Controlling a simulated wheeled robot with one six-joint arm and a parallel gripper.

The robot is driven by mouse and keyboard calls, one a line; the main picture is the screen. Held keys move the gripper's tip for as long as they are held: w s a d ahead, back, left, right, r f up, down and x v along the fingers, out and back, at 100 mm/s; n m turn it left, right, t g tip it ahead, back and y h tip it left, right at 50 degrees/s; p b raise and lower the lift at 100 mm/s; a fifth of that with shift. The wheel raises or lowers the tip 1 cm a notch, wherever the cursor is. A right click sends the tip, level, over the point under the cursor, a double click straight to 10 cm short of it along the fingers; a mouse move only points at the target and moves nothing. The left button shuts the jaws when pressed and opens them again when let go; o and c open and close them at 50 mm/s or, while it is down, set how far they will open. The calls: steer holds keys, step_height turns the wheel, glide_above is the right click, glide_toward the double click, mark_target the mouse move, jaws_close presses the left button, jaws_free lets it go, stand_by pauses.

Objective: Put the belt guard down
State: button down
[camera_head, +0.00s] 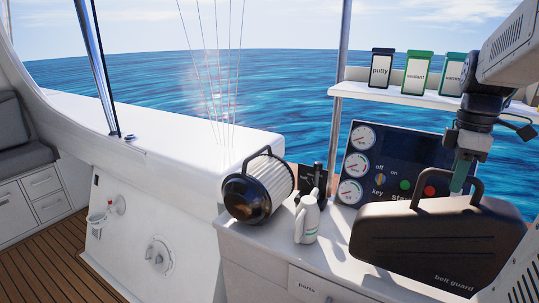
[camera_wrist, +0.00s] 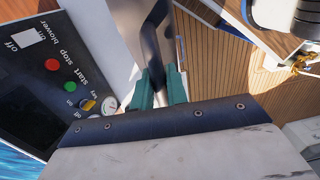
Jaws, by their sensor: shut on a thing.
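The belt guard (camera_head: 425,240) is a dark, rounded box with a loop handle on top and its name on the front. It is at the lower right of the head view, in front of the control panel. My gripper (camera_head: 462,178), with teal fingers, comes down from above and is shut on the guard's handle. In the wrist view the gripper (camera_wrist: 160,92) shows teal fingers with part of the dark guard (camera_wrist: 150,30) beyond them. The guard's underside is hidden, so I cannot tell whether it touches the counter.
The control panel (camera_head: 400,160) with gauges and buttons stands behind the guard. A white bottle (camera_head: 307,220) and a ribbed filter with a black handle (camera_head: 262,188) stand left of it on the counter (camera_head: 250,240). A shelf (camera_head: 400,97) above holds labelled containers.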

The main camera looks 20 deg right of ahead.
steer(key=w+d+f, duration=0.4)
steer(key=w, duration=0.2)
steer(key=shift+w, duration=0.25)
steer(key=shift+f, duration=0.2)
steer(key=c, duration=1.4)
jaws_free()
